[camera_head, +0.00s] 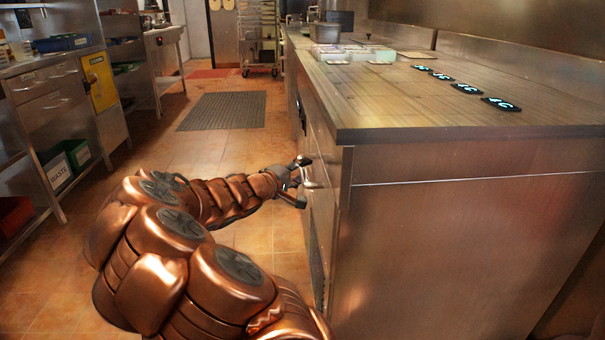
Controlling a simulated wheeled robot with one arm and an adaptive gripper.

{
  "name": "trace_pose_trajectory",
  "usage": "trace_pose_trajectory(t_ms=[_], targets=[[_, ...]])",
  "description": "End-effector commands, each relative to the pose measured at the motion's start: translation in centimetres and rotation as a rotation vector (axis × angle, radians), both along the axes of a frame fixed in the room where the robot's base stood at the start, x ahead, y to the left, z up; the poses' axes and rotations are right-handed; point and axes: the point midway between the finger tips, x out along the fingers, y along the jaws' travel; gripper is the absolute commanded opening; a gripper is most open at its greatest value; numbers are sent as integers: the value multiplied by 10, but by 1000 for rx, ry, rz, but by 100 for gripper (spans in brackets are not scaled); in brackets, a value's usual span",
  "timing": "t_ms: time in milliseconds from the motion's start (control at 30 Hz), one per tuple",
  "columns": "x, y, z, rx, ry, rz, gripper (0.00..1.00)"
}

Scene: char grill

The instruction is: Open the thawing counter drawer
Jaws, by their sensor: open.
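The thawing counter (470,225) is a long steel unit on the right with a worn top. Its drawer front (322,165) faces left and is seen at a steep angle; I cannot tell whether it stands slightly out. A bright metal handle (308,172) shows on that front. My gripper (301,176) is open beside the counter's front, with its fingers at the handle. I cannot tell whether the fingers touch the handle or are around it.
A dark floor mat (226,111) lies in the aisle, and a wheeled rack (258,40) stands at the back. Steel cabinets (45,95) line the left side. Several dark temperature tags (467,88) and a metal container (325,32) rest on the counter.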

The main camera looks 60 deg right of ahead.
Motion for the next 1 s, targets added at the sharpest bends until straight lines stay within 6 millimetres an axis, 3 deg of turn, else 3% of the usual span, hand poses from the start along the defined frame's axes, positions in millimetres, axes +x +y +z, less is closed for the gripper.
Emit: trace_pose_trajectory(t_ms=[400,800,1000], targets=[[0,-5,-1,0,0,0,43],[0,-5,-1,0,0,0,2],[0,-5,-1,0,0,0,0]])
